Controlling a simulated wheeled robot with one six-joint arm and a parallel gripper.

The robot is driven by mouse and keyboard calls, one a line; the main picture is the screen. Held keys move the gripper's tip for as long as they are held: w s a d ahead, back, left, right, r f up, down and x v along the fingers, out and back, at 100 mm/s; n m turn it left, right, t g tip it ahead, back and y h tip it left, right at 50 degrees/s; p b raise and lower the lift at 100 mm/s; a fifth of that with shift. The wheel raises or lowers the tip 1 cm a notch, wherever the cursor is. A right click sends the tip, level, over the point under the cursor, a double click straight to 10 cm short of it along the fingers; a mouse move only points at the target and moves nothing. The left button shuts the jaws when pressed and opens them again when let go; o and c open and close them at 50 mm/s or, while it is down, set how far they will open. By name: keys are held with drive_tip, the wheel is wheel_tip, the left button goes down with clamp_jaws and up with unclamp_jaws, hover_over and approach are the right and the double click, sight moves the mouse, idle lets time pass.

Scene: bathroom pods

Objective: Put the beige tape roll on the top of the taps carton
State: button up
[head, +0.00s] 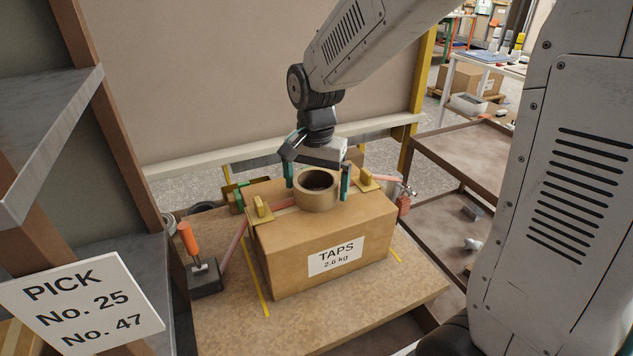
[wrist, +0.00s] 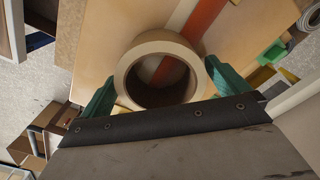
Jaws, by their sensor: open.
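The beige tape roll (head: 317,190) lies flat on the top of the taps carton (head: 291,241), near the middle of the top face. In the wrist view, the tape roll (wrist: 160,68) shows its open hole, with the carton top and an orange-red stripe seen through it. My gripper (head: 318,184) is open, with one green finger on either side of the roll. In the wrist view my gripper (wrist: 158,88) has its fingers beside the roll; a gap shows at the left finger, and I cannot tell whether the right one touches.
The carton stands on a brown bench (head: 223,318) between yellow lines, with yellow clamp pieces (head: 262,207) at its top edges. An orange-handled tool (head: 189,240) stands left of it. A grey shelf (head: 45,140) with a pick sign (head: 82,305) is at left. A brown trolley (head: 470,165) is at right.

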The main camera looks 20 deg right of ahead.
wheel_tip(320, 180, up, 12)
drive_tip(key=s+d+f+n+t, duration=0.1)
drive_tip(key=s+n, duration=0.8)
drive_tip(key=s, duration=1.4)
drive_tip(key=shift+d+f, duration=0.65)
drive_tip(key=shift+d, duration=0.5)
